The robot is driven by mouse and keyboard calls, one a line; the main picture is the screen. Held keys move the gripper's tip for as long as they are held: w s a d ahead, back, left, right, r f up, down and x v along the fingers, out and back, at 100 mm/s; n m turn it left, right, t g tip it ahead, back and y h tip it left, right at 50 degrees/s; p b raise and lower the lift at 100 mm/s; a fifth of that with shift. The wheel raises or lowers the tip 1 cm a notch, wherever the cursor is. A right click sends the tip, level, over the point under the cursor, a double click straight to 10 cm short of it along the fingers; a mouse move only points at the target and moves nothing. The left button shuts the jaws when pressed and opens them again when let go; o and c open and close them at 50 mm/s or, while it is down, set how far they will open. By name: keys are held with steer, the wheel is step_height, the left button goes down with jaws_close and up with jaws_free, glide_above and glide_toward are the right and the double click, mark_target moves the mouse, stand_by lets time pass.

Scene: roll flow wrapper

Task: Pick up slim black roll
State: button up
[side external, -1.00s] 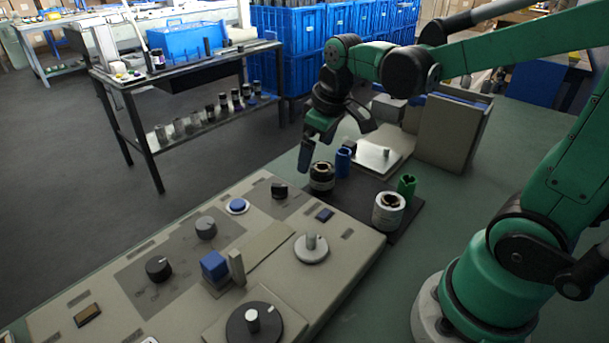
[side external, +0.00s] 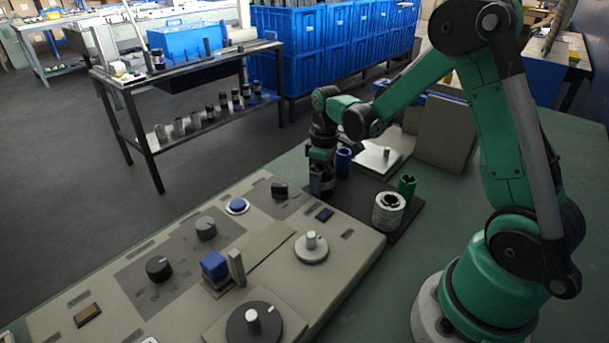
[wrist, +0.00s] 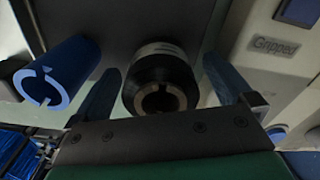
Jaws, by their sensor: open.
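The black roll (wrist: 160,84) stands upright, with a pale band around its side and a notched hole in its top. In the wrist view it lies between the two blue fingers of my gripper (wrist: 162,72), with a gap on each side. In the side view my gripper (side external: 321,182) points down at the roll's place on the dark mat and hides most of it. My gripper is open and holds nothing.
A blue roll (side external: 344,161) stands close beside my gripper; it also shows in the wrist view (wrist: 62,70). A white roll (side external: 389,212) and a green roll (side external: 407,186) stand on the dark mat (side external: 408,218). The control panel (side external: 262,245) borders the mat.

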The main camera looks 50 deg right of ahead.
steer(key=c, duration=1.4)
